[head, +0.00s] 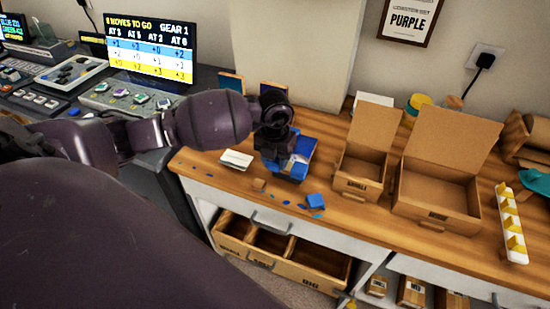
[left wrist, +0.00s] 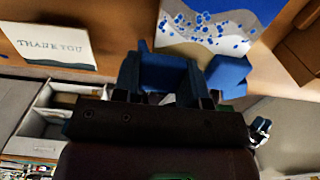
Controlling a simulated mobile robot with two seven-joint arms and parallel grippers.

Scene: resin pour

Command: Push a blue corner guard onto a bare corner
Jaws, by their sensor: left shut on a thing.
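My left gripper (head: 276,152) is over the wooden counter, shut on a blue corner guard that is mostly hidden in the head view. In the left wrist view the blue guard (left wrist: 165,74) shows at the fingers. A second blue part (left wrist: 229,74) is beside it; I cannot tell if it is a separate guard. A panel with blue spots on white and grey (left wrist: 208,24) lies just beyond the fingers. In the head view a blue piece (head: 303,150) shows behind the gripper. My right gripper is not visible.
A white card (head: 236,159) lies left of the gripper; it reads THANK YOU in the left wrist view (left wrist: 52,43). Two open cardboard boxes (head: 361,163) (head: 437,190) stand right. An open drawer (head: 310,271) juts out below. Small blue scraps lie near the front edge.

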